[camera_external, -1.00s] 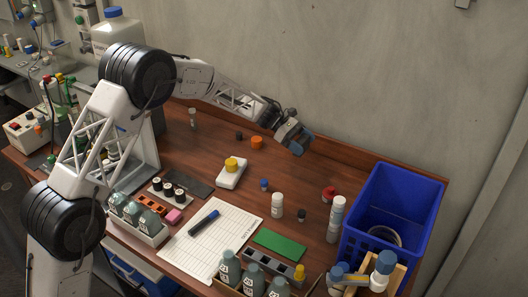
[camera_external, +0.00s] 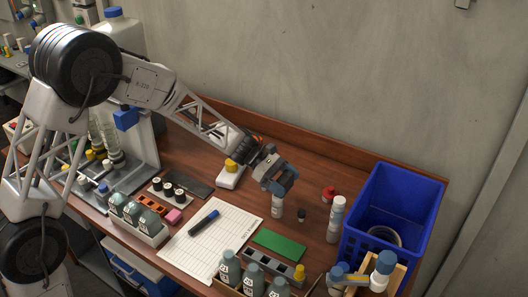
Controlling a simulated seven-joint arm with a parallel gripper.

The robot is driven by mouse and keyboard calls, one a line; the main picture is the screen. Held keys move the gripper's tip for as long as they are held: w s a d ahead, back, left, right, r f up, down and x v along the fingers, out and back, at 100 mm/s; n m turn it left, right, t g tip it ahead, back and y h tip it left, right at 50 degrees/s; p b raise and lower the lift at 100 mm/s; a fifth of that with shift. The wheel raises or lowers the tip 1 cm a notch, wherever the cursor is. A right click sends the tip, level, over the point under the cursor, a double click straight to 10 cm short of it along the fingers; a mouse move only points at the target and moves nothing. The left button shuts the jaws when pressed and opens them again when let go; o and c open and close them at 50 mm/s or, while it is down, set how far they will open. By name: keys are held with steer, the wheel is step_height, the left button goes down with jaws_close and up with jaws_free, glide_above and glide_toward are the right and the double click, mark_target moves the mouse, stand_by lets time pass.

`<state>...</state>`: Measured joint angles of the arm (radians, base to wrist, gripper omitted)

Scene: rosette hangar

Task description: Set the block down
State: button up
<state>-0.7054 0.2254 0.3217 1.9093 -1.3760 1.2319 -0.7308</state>
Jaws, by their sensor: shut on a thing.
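My gripper (camera_external: 277,186) is shut and points down over the middle right of the wooden table. A small blue-grey piece (camera_external: 291,186) shows at its jaws; it appears to be the block, but the fingers hide most of it and its edges are hard to tell from them. In the picture, the jaws overlap the top of a standing white bottle (camera_external: 277,209). I cannot tell the gap between them, or how high the block is above the table.
A white block-like item with a yellow top (camera_external: 231,167) lies left of my gripper. A green plate (camera_external: 279,245), a paper sheet (camera_external: 205,249) and several bottles are in front. A blue crate (camera_external: 395,190) stands right. Bare table (camera_external: 325,165) shows behind.

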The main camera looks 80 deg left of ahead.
steer(key=s+d, duration=0.7)
steer(key=d, duration=0.1)
steer(key=shift+d+f, duration=0.3)
steer(key=shift+d, duration=0.05)
steer(key=shift+f, duration=0.1)
steer(key=shift+f, duration=3.05)
steer(key=shift+f, duration=0.1)
steer(key=shift+s+f, duration=0.1)
steer(key=shift+f, duration=1.65)
steer(key=shift+f, duration=0.15)
steer(key=o, duration=0.9)
